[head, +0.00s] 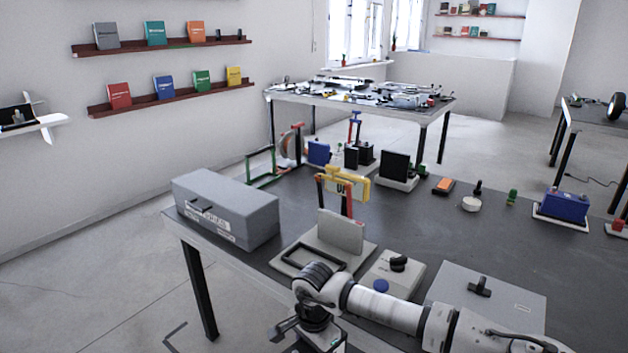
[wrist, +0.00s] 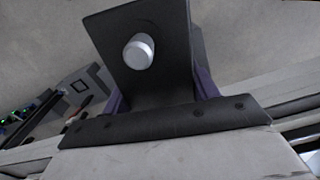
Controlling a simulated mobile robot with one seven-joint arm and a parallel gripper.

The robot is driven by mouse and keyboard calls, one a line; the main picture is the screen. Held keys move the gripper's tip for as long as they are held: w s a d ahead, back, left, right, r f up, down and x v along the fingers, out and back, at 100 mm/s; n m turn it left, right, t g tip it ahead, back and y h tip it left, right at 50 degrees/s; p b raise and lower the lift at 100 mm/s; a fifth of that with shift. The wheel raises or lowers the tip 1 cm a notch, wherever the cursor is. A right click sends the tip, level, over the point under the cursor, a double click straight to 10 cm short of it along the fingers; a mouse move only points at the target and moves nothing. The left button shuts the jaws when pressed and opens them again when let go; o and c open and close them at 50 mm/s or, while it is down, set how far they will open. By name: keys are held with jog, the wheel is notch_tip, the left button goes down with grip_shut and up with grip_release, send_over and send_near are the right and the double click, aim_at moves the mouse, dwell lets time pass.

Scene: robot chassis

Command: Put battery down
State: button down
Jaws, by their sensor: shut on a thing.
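My gripper (head: 316,336) is at the bottom of the head view, hanging low by the near edge of the dark table, partly cut off by the frame. In the wrist view a dark block with a round silver knob (wrist: 139,51) sits between purple-edged parts, beyond my gripper's dark bar. I take this held block to be the battery (wrist: 165,78), though its label and full shape do not show. The jaws are shut on it. The head view does not show it clearly. A blue box (head: 566,206) with small terminals stands on a white base at the right of the table.
A grey case (head: 226,208) lies at the table's left end. A grey stand with a dark frame (head: 318,255), a beige box (head: 392,276) with a black knob and a grey panel (head: 488,302) line the near side.

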notch_tip(320, 180, down, 15)
jog(key=n, duration=0.9)
jog(key=shift+w+r, duration=0.15)
jog(key=shift+w, duration=0.15)
